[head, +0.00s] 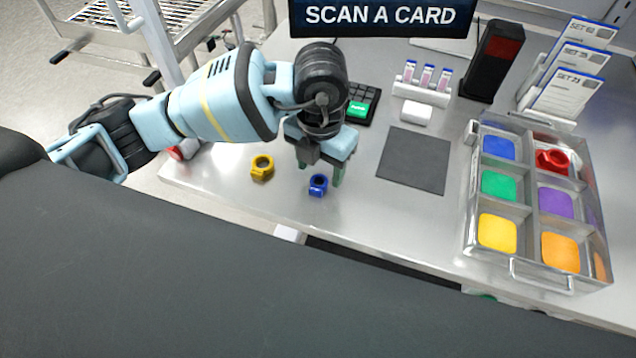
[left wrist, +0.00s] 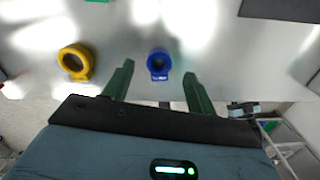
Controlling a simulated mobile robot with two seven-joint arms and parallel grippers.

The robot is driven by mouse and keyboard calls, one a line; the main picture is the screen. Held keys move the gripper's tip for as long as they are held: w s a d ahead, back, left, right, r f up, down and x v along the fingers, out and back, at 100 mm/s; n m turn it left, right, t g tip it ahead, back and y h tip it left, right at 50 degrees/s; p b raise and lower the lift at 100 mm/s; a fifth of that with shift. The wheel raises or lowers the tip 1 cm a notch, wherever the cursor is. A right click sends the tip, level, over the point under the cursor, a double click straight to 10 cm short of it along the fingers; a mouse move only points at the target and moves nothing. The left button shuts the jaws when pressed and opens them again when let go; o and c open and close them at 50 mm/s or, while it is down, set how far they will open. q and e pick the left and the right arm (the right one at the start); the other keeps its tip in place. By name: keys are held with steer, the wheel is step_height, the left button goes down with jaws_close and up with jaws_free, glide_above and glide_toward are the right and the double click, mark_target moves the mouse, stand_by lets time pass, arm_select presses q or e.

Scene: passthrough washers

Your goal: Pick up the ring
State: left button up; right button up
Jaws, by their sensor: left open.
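A blue ring (head: 318,185) lies on the metal table near its front edge. A yellow ring (head: 262,167) lies to its left. A red ring (head: 552,160) sits in the upper right compartment of the sorting tray (head: 473,200). My left gripper (head: 322,180) is open, its green fingers pointing down at the blue ring. In the left wrist view the blue ring (left wrist: 158,63) shows between and beyond the two fingertips (left wrist: 158,72), apart from both. The yellow ring (left wrist: 76,62) is outside the left finger there. My right gripper is not in view.
A dark square mat (head: 414,159) lies right of my left gripper. A keypad (head: 359,104), a holder with vials (head: 422,84), a black device (head: 492,60) and card stands (head: 575,70) are behind. A sign reading "SCAN A CARD" (head: 380,15) is at the top.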

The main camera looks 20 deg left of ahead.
mark_target(319, 176)
arm_select(q)
step_height(319, 176, down, 3)
steer(key=shift+a+f, duration=0.1)
steer(key=c, duration=1.1)
steer(key=shift+o, duration=0.2)
steer(key=shift+r, duration=0.9)
steer(key=shift+s+d+r, duration=0.15)
steer(key=shift+r, duration=0.35)
steer(key=shift+s+d+r, duration=0.1)
steer(key=shift+d+r, duration=0.05)
steer(key=shift+r, duration=0.3)
steer(key=s+d+r, duration=0.1)
steer(key=s+d, duration=0.9)
steer(key=s, duration=0.1)
steer(key=shift+s+d+r, duration=0.15)
